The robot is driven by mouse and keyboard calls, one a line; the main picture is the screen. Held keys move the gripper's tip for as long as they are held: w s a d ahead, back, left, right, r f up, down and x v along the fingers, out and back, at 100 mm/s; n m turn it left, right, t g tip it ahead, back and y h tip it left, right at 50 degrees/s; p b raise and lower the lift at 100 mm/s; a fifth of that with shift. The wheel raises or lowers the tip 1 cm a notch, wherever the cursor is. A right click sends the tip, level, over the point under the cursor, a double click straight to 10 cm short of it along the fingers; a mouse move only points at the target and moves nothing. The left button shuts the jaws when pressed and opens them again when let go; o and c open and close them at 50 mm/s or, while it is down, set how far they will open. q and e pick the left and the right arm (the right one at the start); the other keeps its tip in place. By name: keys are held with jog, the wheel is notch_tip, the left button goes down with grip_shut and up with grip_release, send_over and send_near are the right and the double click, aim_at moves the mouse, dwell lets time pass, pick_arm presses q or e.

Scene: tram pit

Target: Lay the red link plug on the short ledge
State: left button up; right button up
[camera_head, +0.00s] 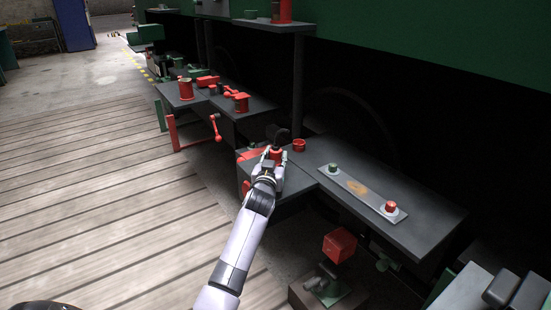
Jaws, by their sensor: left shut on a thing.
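My left gripper (272,159) is at the near left part of the dark bench, with its fingers shut on a small red piece (276,153). I take this piece for the red link plug, mostly hidden by the fingers. I cannot tell whether it touches the surface below. A short red ring-like piece (298,145) stands just right of and beyond the gripper. The short ledge cannot be told for sure; a narrow dark shelf (262,24) at the top bears a red piece. My right gripper is not in view.
The dark bench (417,227) bears a grey plate (345,187) with a green and a red knob. A farther bench (205,98) holds several red parts. A red block (340,245) sits low in front. The plank floor (110,210) at left is clear.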

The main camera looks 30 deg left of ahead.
pick_arm(q)
jog(key=o, duration=0.8)
jog(key=shift+f, duration=0.1)
jog(key=o, duration=0.4)
